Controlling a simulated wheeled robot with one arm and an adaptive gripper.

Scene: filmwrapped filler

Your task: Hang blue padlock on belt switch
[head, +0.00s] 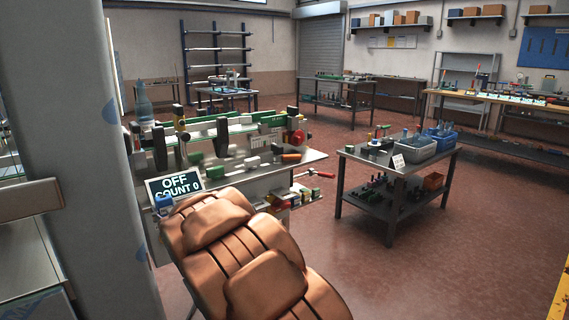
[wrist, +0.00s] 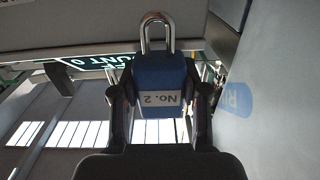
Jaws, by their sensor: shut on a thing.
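A blue padlock (wrist: 160,80) with a steel shackle and a white label reading "No. 2" is between the fingers of my gripper (wrist: 162,98) in the wrist view. My gripper is shut on its body, and the shackle points away from the palm. In the head view the blue padlock (head: 164,202) shows small at the end of my brown arm, just below the display sign (head: 175,185) reading "OFF COUNT 0". The sign also shows in the wrist view (wrist: 95,62). I cannot make out the belt switch clearly; my arm covers part of that area.
A machine bench (head: 250,168) with a conveyor and several small items stands behind my arm. A grey pillar (head: 80,150) is close on the left. A dark table (head: 385,165) with grey and blue bins stands to the right. Open red floor lies between.

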